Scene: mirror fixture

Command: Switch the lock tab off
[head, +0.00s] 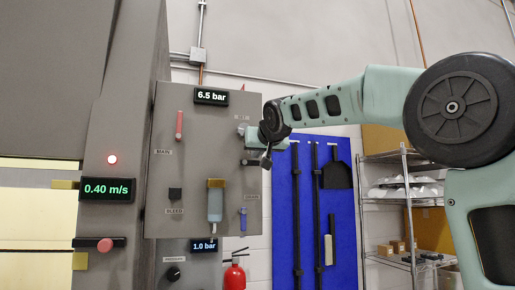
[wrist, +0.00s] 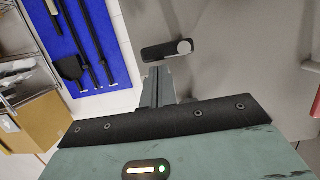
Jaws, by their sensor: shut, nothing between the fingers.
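The grey panel (head: 160,100) carries a short dark bar (head: 251,162) at its right edge, which looks like the lock tab. It lies about level. In the wrist view the bar (wrist: 160,52) shows a pale round disc at its right end. My gripper (head: 243,130) is shut and empty, just above the bar in the head view. In the wrist view my gripper's fingertips (wrist: 157,72) are just below the bar; whether they touch it or the panel I cannot tell. The label above my gripper is too blurred to read.
The panel also holds a red lever (head: 179,125), a black knob (head: 175,194), a pale blue handle (head: 215,203) and a small blue lever (head: 243,218). A blue tool board (head: 305,215) and a wire shelf (head: 408,205) stand to the right.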

